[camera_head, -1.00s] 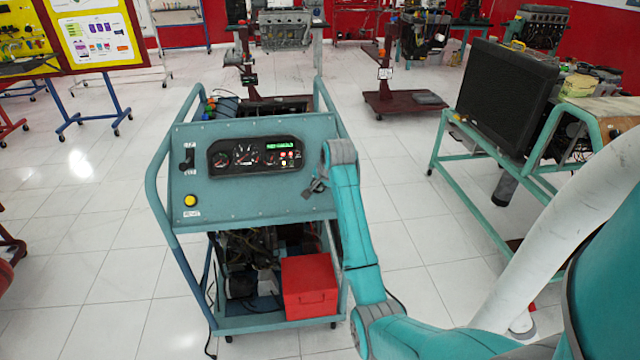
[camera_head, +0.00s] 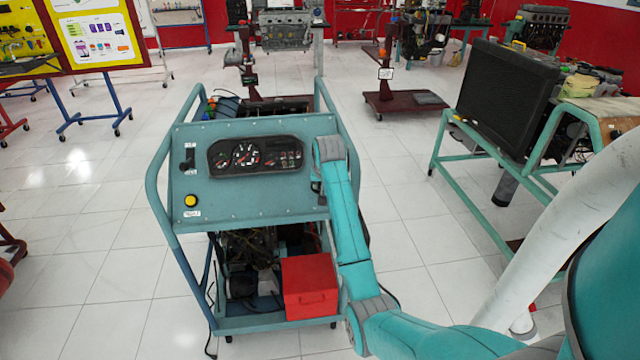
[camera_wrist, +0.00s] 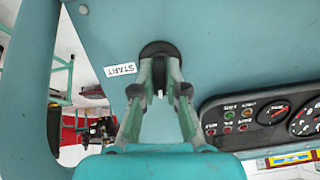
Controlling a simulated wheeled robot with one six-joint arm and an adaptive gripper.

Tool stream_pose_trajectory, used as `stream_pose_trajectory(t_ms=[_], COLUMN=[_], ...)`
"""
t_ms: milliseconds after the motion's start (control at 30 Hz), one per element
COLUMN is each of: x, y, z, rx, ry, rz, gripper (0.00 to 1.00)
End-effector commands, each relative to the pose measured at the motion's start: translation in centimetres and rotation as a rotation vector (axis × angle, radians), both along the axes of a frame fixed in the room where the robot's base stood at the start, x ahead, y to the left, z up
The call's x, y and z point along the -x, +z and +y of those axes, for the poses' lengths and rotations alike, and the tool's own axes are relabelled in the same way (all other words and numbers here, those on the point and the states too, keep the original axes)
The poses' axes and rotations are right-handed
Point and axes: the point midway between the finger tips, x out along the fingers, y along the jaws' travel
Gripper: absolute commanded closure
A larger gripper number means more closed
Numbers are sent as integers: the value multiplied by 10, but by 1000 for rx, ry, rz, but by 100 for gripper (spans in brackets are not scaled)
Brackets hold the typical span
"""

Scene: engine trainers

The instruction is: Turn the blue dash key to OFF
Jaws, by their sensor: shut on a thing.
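In the wrist view, my gripper (camera_wrist: 160,65) is shut at the black round key switch (camera_wrist: 160,48) on the blue-green dash panel (camera_wrist: 230,40). The fingers close on the dash key, which is almost wholly hidden between them, so its blue colour and angle cannot be told. A white START label (camera_wrist: 120,69) is beside the switch. No OFF mark can be read. In the head view, my wrist covers the switch at the panel's right side, and my gripper is mostly hidden.
The gauge cluster (camera_head: 256,155) is beside the switch, with its display dark. A black lever (camera_head: 188,160) and a yellow button (camera_head: 191,200) are at the panel's left. The trolley's side rail (camera_head: 160,205) curves round it. A red box (camera_head: 310,287) sits below.

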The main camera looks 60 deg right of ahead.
Motion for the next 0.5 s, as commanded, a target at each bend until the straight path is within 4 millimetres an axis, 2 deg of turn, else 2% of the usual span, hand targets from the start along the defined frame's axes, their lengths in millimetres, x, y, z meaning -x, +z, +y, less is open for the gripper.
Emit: stream_pose_trajectory(t_ms=[500], x=[0], y=[0], z=[0], rx=[68], ry=[118], rz=[80], gripper=[100])
